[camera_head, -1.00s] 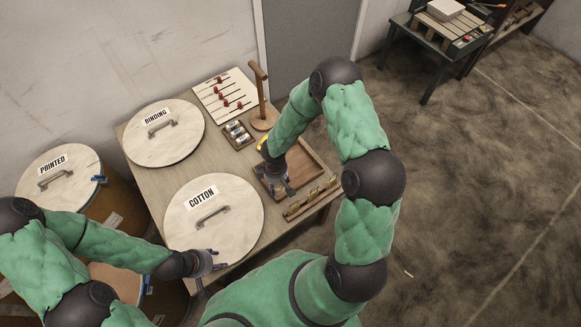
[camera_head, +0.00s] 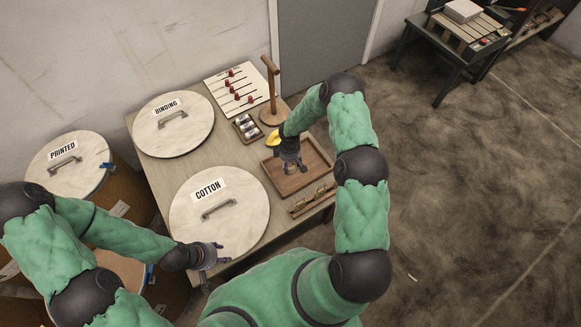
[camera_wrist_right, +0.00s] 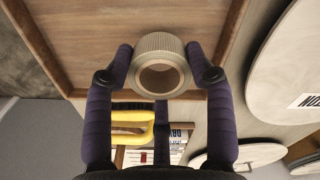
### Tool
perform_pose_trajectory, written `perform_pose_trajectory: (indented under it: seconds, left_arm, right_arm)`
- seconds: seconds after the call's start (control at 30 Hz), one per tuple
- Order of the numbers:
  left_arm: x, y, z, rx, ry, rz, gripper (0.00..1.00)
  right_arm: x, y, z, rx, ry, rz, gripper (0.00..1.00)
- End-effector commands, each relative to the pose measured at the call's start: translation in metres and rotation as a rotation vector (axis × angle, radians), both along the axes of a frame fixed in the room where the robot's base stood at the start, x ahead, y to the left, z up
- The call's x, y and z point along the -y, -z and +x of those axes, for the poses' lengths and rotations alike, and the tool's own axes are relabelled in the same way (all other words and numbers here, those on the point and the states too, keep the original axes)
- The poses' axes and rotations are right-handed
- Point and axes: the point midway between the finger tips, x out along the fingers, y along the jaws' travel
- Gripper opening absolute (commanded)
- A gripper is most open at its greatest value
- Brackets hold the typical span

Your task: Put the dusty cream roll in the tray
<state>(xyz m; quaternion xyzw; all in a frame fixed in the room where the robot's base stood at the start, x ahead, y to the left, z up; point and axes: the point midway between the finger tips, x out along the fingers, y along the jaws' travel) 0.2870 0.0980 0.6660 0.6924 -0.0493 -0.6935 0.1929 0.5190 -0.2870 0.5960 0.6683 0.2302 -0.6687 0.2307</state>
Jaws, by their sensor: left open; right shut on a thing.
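My right gripper (camera_wrist_right: 160,75) is shut on the dusty cream roll (camera_wrist_right: 162,44), a ring with a ribbed outer edge and an open centre, seen in the right wrist view. The wooden tray (camera_head: 317,158) is a shallow brown box on the table, and the right gripper (camera_head: 287,168) is over its left part in the head view. The tray (camera_wrist_right: 85,30) also shows beyond the roll in the wrist view. I cannot tell whether the roll touches the tray floor. My left gripper (camera_head: 219,257) is open and empty at the front edge by the COTTON lid.
Round lids marked COTTON (camera_head: 240,190), BINDING (camera_head: 190,125) and PRINTED (camera_head: 85,175) lie to the left. A wooden stand (camera_head: 271,90), a pegged board (camera_head: 222,83) and a small box of spools (camera_head: 247,128) are behind the tray. A yellow item (camera_wrist_right: 136,127) is close to the right gripper.

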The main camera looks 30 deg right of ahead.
Motion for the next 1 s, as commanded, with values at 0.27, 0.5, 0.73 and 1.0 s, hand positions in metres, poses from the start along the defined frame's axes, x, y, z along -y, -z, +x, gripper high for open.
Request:
perform_pose_trajectory:
  seconds: [0.27, 0.5, 0.73, 1.0]
  left_arm:
    - [0.000, 0.006, 0.000, 0.000, 0.000, 0.000, 0.45]
    - [0.000, 0.018, 0.000, 0.000, 0.000, 0.000, 0.45]
    - [0.000, 0.019, 0.000, 0.000, 0.000, 0.000, 0.45]
    - [0.000, 0.023, 0.000, 0.000, 0.000, 0.000, 0.45]
  right_arm:
    - [0.008, 0.016, 0.010, -0.001, 0.000, 0.000, 0.27]
    - [0.010, 0.046, 0.013, -0.003, -0.001, 0.000, 0.27]
    - [0.010, 0.050, 0.013, 0.000, 0.000, 0.000, 0.27]
    - [0.010, 0.054, 0.013, 0.000, 0.000, 0.000, 0.58]
